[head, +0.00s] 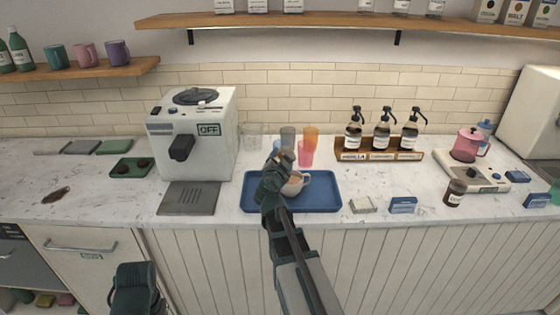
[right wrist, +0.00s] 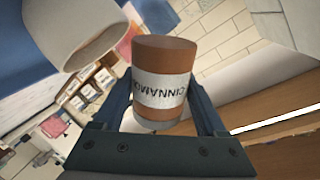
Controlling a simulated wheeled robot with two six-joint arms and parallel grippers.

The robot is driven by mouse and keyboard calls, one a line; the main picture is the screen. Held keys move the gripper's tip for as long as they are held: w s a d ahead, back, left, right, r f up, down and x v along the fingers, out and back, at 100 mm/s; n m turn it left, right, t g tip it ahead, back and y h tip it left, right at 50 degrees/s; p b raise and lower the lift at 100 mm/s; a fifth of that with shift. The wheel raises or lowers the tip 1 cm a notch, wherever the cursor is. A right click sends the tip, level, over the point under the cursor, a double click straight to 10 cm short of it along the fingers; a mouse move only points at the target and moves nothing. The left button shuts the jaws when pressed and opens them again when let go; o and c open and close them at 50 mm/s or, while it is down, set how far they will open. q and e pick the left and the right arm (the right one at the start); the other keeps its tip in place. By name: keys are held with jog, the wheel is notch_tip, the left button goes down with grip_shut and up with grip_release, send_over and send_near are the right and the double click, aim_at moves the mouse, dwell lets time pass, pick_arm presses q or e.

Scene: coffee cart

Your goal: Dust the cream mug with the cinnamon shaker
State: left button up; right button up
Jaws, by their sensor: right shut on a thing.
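The cream mug (head: 296,186) stands on the blue tray (head: 325,203), its handle to the right and brown drink inside. It also shows at the upper left of the right wrist view (right wrist: 75,28). My right gripper (head: 277,168) is over the left side of the mug and partly covers it. It is shut on the cinnamon shaker (right wrist: 165,75), a brown cylinder with a white label, close beside the mug in the wrist view. I cannot tell the shaker's exact tilt. A dark part of my left arm shows at the lower left of the head view; its fingers cannot be made out.
Orange, pink and grey cups (head: 306,152) stand behind the tray. A coffee machine (head: 194,130) is to the left, and a rack of pump bottles (head: 380,154) to the right. A dark jar (head: 454,193) and small boxes (head: 403,205) stand near the front edge.

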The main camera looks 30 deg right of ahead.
jog(key=r+n, duration=0.1)
jog(key=a+r+n+p, duration=0.1)
jog(key=w+r+n+h, duration=0.1)
jog(key=n, duration=0.1)
jog(key=shift+w+a+r, duration=0.1)
jog(key=shift+a+r, duration=0.2)
jog(key=shift+a, duration=0.1)
jog(key=shift+w+a+r+n+t+h+p, duration=0.2)
jog(key=shift+a+r+n+h+p, duration=0.1)
jog(key=shift+r+n, duration=0.5)
jog(key=shift+w+a+r+n+t+h+p, duration=0.1)
jog(key=shift+a+r+n+t+h+p, duration=0.3)
jog(key=shift+n, duration=0.6)
jog(key=shift+d+r, duration=0.1)
